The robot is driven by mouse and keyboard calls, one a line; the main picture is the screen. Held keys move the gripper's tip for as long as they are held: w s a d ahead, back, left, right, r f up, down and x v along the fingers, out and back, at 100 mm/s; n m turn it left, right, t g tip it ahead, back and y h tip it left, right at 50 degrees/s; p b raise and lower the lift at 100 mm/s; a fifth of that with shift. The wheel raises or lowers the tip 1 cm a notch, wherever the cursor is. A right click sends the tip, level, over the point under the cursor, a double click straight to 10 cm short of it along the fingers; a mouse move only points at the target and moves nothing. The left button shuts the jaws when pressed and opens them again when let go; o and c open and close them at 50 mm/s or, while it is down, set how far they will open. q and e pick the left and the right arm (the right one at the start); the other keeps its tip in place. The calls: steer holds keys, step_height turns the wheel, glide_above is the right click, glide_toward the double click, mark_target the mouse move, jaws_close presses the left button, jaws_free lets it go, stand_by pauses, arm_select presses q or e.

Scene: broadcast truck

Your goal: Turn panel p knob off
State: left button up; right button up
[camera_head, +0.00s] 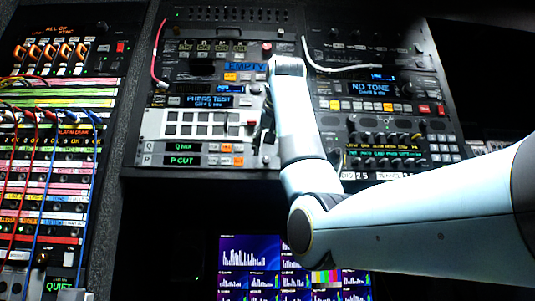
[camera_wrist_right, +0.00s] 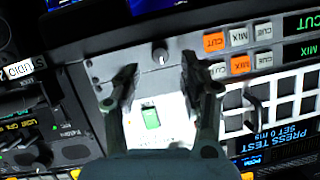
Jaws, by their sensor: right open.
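Panel P (camera_head: 181,160) is the lowest strip of the rack, with a green "P CUT" display; its "CUT" display (camera_wrist_right: 303,20) is upside down in the right wrist view. A small dark round knob (camera_wrist_right: 160,52) with a pale pointer line sits on the grey plate, in line with panel P's row of buttons. My right gripper (camera_wrist_right: 159,66) is open, its dark fingers on either side of the knob's area with a gap to each. I cannot tell whether the fingertips touch the plate. In the head view my own arm covers much of this area. My left gripper is not in view.
Panel Q's strip (camera_head: 182,147) lies just above panel P. A plate with a green-lit rocker switch (camera_wrist_right: 150,117) lies between the fingers. A block of white buttons (camera_head: 195,123) is close by. Monitors (camera_head: 250,250) glow below the rack, and patch cables hang at left.

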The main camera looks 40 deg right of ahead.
mark_target(266, 158)
steer(key=shift+x, duration=1.75)
steer(key=shift+c, duration=0.2)
jaws_close()
